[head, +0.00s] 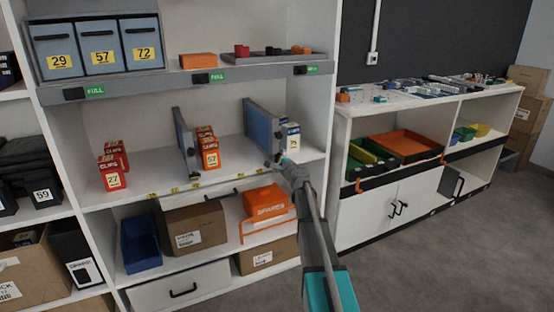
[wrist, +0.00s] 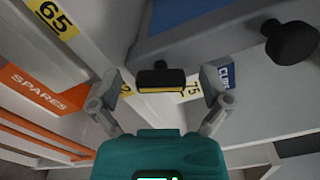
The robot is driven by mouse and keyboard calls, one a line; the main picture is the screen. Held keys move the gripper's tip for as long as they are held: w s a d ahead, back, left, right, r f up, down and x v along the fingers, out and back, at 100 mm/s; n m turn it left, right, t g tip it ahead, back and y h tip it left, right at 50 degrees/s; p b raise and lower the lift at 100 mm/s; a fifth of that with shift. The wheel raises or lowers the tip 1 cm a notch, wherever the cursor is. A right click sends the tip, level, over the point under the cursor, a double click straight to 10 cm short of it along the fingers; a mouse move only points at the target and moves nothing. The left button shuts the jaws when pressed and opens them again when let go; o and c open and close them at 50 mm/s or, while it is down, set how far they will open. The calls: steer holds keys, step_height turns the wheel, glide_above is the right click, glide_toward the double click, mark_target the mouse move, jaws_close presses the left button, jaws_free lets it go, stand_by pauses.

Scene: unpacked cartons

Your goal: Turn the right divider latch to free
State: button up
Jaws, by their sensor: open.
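The right divider (head: 262,130) is a blue and grey upright panel on the middle shelf. In the wrist view its blue face and grey edge (wrist: 215,38) fill the upper part. A black latch (wrist: 161,77) with a yellow strip lies crosswise at the divider's front bottom end, between my fingertips. My gripper (wrist: 165,84) is open, a finger on each side of the latch; I cannot tell whether either touches it. In the head view my gripper (head: 281,162) is at the divider's lower front corner and hides the latch.
The left divider (head: 183,141) stands beside orange boxes (head: 208,150). A white and blue box (head: 291,139) stands right of the right divider. A black knob (wrist: 291,42) is near my right finger. The orange SPARES bin (head: 265,202) is below, on the lower shelf.

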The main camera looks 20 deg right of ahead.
steer(key=s, duration=1.1)
steer(key=shift+s+d, duration=0.15)
steer(key=shift+s, duration=0.05)
steer(key=s+a+f+n+g+y, duration=0.25)
steer(key=a+f+n, duration=0.2)
steer(key=a, duration=0.35)
steer(key=s+a+f+n+g+y, duration=0.1)
steer(key=s+a+f+n+g, duration=0.3)
steer(key=a, duration=0.4)
steer(key=s+a+f+n+g+y, duration=0.2)
steer(key=s+a+n+g, duration=0.15)
steer(key=a+n, duration=0.3)
steer(key=s+a+f+n+g+h, duration=0.2)
steer(key=s+f+n+g+h, duration=0.1)
steer(key=s, duration=0.7)
steer(key=s+a+f+n+g+h, duration=0.2)
steer(key=s+f+n+g+h, duration=0.1)
steer(key=s, duration=0.6)
step_height(320, 180, down, 2)
steer(key=shift+s+a+f+n+g, duration=0.1)
steer(key=shift+s+a+n+g, duration=0.25)
steer(key=shift+g, duration=0.65)
steer(key=shift+d, duration=0.1)
